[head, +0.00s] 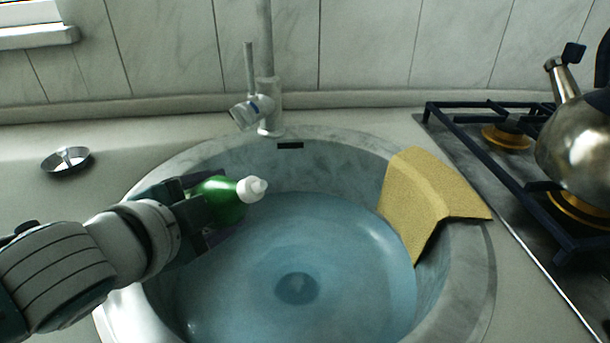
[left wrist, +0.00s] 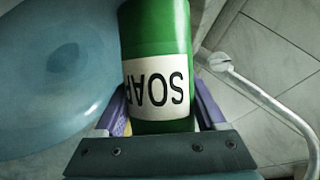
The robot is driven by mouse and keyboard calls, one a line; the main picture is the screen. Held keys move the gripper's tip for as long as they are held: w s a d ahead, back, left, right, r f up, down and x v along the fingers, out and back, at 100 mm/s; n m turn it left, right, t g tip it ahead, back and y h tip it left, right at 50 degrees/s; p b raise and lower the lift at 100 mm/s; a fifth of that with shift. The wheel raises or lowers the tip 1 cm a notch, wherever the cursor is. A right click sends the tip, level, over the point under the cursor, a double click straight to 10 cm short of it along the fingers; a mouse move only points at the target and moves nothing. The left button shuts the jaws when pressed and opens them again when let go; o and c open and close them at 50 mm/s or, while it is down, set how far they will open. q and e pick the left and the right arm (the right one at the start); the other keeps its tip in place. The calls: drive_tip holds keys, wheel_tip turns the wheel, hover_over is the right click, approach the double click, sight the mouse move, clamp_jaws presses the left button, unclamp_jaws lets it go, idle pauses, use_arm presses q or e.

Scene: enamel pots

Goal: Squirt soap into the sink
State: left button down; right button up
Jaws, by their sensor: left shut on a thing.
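A green soap bottle (head: 217,201) with a white cap is in my left gripper (head: 203,212). In the head view it lies tilted nearly on its side above the left part of the sink, cap pointing right. The round sink (head: 455,295) holds blue-tinted water, with a drain at its bottom. In the left wrist view my left gripper (left wrist: 160,110) is shut around the bottle (left wrist: 157,30), and its white SOAP label reads upside down. The cap is out of that view. No soap stream is visible. My right gripper is not in view.
A yellow cloth (head: 425,195) hangs over the sink's right rim. The faucet (head: 265,105) stands behind the sink. A small metal strainer (head: 66,160) sits on the left counter. A metal kettle (head: 580,150) stands on the gas stove (head: 500,205) at the right.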

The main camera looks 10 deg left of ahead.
use_arm(q)
drive_tip(key=shift+a, duration=0.1)
idle(0.4)
drive_tip(key=shift+w+a+r+m+y+p, duration=0.15)
drive_tip(key=shift+r+m, duration=0.1)
drive_tip(key=shift+r, duration=0.25)
drive_tip(key=shift+s+a+r+m+y+p, duration=0.1)
drive_tip(key=shift+a+r+m+y, duration=0.1)
drive_tip(key=shift+r, duration=0.35)
drive_tip(key=shift+w+a+r+m+y+p, duration=0.15)
drive_tip(key=shift+r+m, duration=0.1)
drive_tip(key=shift+r, duration=0.25)
idle(1.4)
drive_tip(key=shift+a+r+m+t+y, duration=0.35)
drive_tip(key=shift+r+m+t+y, duration=0.15)
drive_tip(key=shift+r, duration=0.3)
idle(2.2)
drive_tip(key=shift+w+a+m+b, duration=0.15)
drive_tip(key=shift+a+m+b, duration=0.15)
drive_tip(key=shift+b, duration=0.05)
idle(1.2)
